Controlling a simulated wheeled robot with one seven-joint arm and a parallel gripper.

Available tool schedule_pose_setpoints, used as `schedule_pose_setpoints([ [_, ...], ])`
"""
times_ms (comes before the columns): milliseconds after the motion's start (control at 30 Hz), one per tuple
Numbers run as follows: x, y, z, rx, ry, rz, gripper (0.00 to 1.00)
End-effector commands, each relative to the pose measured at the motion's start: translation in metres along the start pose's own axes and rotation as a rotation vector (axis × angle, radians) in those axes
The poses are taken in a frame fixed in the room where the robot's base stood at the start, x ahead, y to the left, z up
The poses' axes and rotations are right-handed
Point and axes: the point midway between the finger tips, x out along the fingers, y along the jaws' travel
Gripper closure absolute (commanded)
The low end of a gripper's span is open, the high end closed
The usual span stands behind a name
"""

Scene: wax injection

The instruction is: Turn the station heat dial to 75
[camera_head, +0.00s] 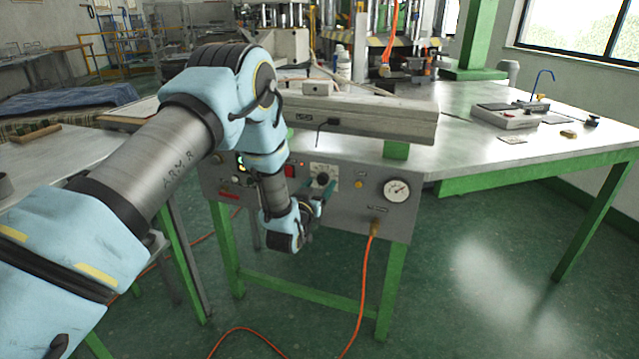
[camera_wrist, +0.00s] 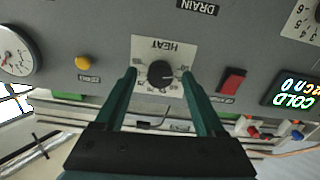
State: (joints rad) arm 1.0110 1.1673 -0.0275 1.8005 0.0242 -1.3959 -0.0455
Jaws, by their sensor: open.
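The heat dial is a round black knob (camera_wrist: 160,74) on a white plate marked HEAT (camera_wrist: 150,47), upside down in the wrist view. In the head view the dial (camera_head: 322,179) is on the grey front panel of the station (camera_head: 345,205). My gripper (camera_wrist: 165,78) is open, with one green finger on either side of the knob. I cannot tell whether the fingers touch it. In the head view my gripper (camera_head: 318,195) is at the panel just below the dial. The dial's exact setting is too small to read.
A pressure gauge (camera_head: 396,189) and a yellow button (camera_head: 359,184) are right of the dial in the head view. An orange cable (camera_head: 368,270) hangs below the panel.

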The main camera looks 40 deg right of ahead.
Motion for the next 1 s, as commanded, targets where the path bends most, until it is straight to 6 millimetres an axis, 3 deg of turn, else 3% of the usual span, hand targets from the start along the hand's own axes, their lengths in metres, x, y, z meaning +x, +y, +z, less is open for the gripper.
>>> schedule_pose_setpoints([
  [367, 0.0047, -0.0003, -0.0003, 0.000, 0.000, 0.000, 0.31],
  [1000, 0.0045, -0.0004, -0.0004, 0.000, 0.001, -0.001, 1.00],
])
